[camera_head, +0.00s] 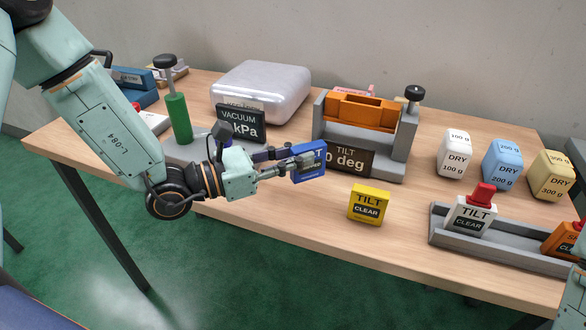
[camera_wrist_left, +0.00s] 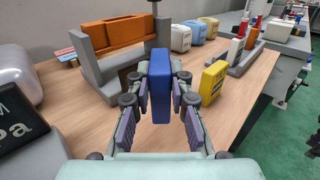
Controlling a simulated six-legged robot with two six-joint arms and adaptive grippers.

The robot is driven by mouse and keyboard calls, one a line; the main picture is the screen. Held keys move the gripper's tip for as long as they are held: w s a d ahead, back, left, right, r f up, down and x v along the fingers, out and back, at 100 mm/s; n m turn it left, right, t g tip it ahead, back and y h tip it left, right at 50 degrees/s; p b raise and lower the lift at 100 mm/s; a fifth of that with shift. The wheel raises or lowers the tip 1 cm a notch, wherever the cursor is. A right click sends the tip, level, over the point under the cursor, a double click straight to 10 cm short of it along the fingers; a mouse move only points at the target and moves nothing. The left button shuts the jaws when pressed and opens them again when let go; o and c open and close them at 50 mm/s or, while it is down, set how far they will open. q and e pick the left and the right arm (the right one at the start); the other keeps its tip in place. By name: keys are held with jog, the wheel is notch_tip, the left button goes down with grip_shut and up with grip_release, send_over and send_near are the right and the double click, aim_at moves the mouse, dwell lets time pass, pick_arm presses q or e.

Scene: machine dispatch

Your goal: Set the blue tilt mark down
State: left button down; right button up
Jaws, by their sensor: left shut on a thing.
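The blue tilt mark (camera_head: 309,162) is a small upright block with a dark label, partly covered by my fingers in the head view. My left gripper (camera_head: 296,166) is shut on it, in front of the tilt gauge (camera_head: 350,160) and left of the yellow mark. In the left wrist view the blue tilt mark (camera_wrist_left: 159,85) stands between the two fingers of my left gripper (camera_wrist_left: 160,100). Whether its underside touches the table is hard to tell. My right gripper is not in view; only a bit of pale arm shows at the right edge.
A yellow TILT CLEAR block (camera_head: 369,204) stands on the table just right of my left gripper. A grey tray (camera_head: 490,248) holds a white and an orange mark. Three DRY blocks stand behind it. A vacuum gauge (camera_head: 240,124) is at left. Wood between gripper and front edge is bare.

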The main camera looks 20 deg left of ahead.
aim_at(292, 179)
pick_arm(q)
jog(key=shift+d+f, duration=0.2)
jog(key=shift+f, duration=0.2)
notch_tip(292, 179, down, 3)
jog(key=shift+s+f+b, duration=0.1)
jog(key=shift+f+b, duration=0.1)
jog(key=shift+b, duration=0.2)
jog(key=shift+a+f, duration=0.2)
jog(key=shift+f, duration=0.1)
jog(key=shift+d, duration=0.1)
jog(key=shift+d, duration=0.1)
jog(key=c, duration=1.5)
grip_release()
jog(key=shift+f, duration=0.1)
jog(key=shift+o, duration=1.4)
